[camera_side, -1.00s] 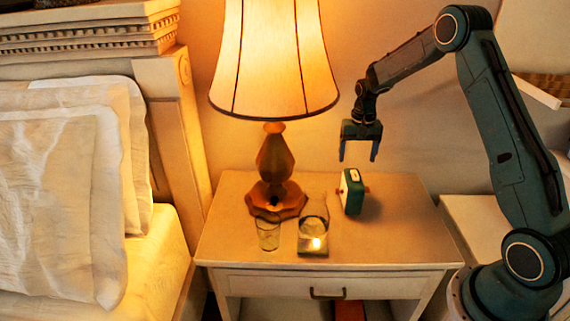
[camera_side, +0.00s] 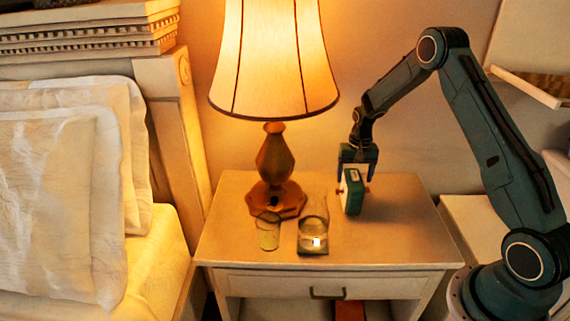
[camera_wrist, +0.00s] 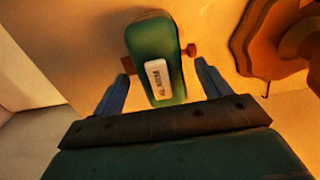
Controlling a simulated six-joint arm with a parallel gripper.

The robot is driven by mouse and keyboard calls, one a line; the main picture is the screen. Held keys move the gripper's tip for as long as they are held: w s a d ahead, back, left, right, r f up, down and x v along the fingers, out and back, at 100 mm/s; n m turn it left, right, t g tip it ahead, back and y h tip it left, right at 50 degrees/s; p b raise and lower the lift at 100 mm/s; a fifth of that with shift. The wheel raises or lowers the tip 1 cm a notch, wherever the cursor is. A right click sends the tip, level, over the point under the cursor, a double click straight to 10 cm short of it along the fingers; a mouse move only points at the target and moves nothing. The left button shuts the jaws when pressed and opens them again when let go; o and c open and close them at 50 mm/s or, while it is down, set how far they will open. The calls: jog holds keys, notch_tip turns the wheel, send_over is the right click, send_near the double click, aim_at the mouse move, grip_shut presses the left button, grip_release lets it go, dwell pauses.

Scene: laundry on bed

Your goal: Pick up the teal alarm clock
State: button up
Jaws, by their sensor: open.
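The teal alarm clock (camera_side: 353,192) stands upright on the nightstand, right of the lamp. In the wrist view the clock (camera_wrist: 174,88) shows its teal top with a white "ALARM" button and a small brown knob on each side. My gripper (camera_side: 358,175) is lowered over the clock in the side view, with its fingers partly hidden around the clock's upper part. In the wrist view my open gripper (camera_wrist: 162,88) has one blue finger on each side of the clock, with a visible gap at the right finger.
The lamp (camera_side: 275,165) with its wide shade stands left of the clock, and its wooden base (camera_wrist: 272,45) shows close by in the wrist view. The nightstand (camera_side: 405,230) is clear to the right.

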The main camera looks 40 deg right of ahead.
jog(key=shift+f, duration=1.1)
jog(key=c, duration=1.4)
jog(key=shift+o, duration=0.2)
jog(key=shift+r, duration=0.2)
notch_tip(320, 180, up, 20)
jog(key=shift+f, duration=0.15)
